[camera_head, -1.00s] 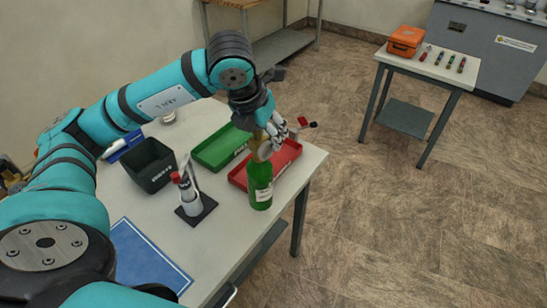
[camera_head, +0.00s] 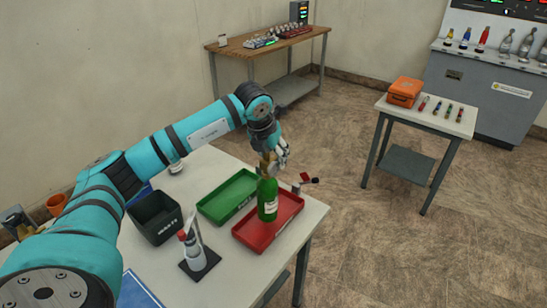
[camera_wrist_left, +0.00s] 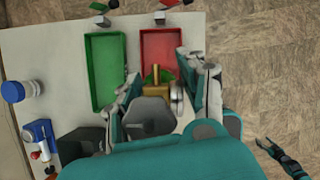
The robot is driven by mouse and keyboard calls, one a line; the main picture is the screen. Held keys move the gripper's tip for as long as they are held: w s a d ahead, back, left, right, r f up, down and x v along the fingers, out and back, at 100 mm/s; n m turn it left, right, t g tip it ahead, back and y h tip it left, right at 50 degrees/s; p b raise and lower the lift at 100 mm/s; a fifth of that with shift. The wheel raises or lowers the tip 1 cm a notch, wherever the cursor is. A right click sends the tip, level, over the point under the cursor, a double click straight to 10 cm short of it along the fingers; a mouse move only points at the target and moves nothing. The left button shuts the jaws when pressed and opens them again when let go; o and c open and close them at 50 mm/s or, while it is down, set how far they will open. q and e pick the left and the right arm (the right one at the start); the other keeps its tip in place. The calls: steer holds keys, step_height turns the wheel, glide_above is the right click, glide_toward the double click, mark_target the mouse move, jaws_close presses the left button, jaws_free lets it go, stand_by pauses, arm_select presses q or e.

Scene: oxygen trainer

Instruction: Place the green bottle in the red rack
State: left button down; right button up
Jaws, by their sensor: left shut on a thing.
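The green bottle (camera_head: 267,199) is upright, with a white label and a gold-coloured neck. My left gripper (camera_head: 271,165) is shut on its neck from above. The bottle stands in or just over the red rack (camera_head: 291,216), a shallow red tray at the table's right side. I cannot tell whether its base touches the tray floor. In the left wrist view the gripper (camera_wrist_left: 172,95) is around the gold neck (camera_wrist_left: 177,99), in front of the near part of the red rack (camera_wrist_left: 160,45). My right gripper (camera_wrist_left: 282,155) shows at the lower right, apart from the table.
A green tray (camera_head: 228,196) lies left of the red rack. A black waste bin (camera_head: 155,218) and a spray bottle on a dark pad (camera_head: 199,262) stand on the table (camera_head: 225,275). Small red and black items (camera_head: 307,179) are behind the rack. A side table holds an orange case (camera_head: 405,91).

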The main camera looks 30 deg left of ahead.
arm_select(q)
steer(key=shift+w+a, duration=0.3)
steer(key=shift+w, duration=0.3)
step_height(320, 180, down, 3)
steer(key=shift+r+p, duration=0.2)
steer(key=shift+p, duration=0.75)
steer(key=shift+f, duration=0.55)
steer(key=c, duration=0.7)
jaws_free()
steer(key=shift+s, duration=0.1)
steer(key=b+v, duration=0.3)
steer(key=v, duration=0.8)
steer(key=shift+b, duration=0.4)
steer(key=shift+s+r, duration=0.2)
steer(key=shift+r, duration=0.4)
